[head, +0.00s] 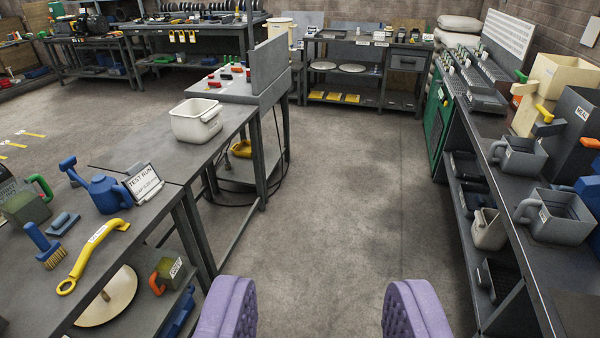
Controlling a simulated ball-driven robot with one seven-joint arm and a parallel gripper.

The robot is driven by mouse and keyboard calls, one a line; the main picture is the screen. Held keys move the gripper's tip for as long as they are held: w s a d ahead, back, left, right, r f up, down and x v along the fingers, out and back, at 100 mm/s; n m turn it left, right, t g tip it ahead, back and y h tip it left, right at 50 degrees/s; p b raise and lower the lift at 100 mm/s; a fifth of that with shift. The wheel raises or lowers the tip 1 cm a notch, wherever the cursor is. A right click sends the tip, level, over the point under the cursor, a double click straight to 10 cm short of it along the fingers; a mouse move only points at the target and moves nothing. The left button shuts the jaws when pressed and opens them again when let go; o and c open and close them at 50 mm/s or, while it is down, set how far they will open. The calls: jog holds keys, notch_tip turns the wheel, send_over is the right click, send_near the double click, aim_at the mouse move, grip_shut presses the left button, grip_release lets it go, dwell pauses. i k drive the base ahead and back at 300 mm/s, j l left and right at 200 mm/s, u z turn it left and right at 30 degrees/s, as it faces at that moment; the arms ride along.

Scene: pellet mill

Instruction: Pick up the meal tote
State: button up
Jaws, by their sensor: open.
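A cream-white open tub (197,121) with side grips stands upright on the grey bench at the left of the middle. No label is readable on it, so I cannot tell if it is the meal tote. A dark grey bin (580,120) with a "MEAL" label stands on the right bench, cut by the picture edge. My gripper (325,295) shows as two purple padded fingers at the bottom. They are wide apart, with only floor between them. The gripper is open, empty and away from both the tub and the bin.
Open floor (345,190) runs between the benches. The left bench holds a blue watering can (103,187), a "TEST RUN" sign (143,183), a yellow tool (92,250) and a brush (45,247). Grey handled containers (560,215) stand on the right bench. A shelf bench (365,70) closes the back.

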aim_at(195, 121)
jog(key=i+l, duration=0.15)
jog(key=i, duration=1.05)
jog(key=i+l, duration=0.1)
jog(key=i, duration=1.1)
jog(key=i+j+u, duration=0.15)
jog(key=i+u, duration=0.3)
jog(key=i, duration=0.15)
jog(key=i+u, duration=0.45)
jog(key=i, duration=0.2)
jog(key=i+l+u, duration=0.45)
jog(key=i, duration=0.15)
jog(key=i+j, duration=0.15)
jog(key=i, duration=0.3)
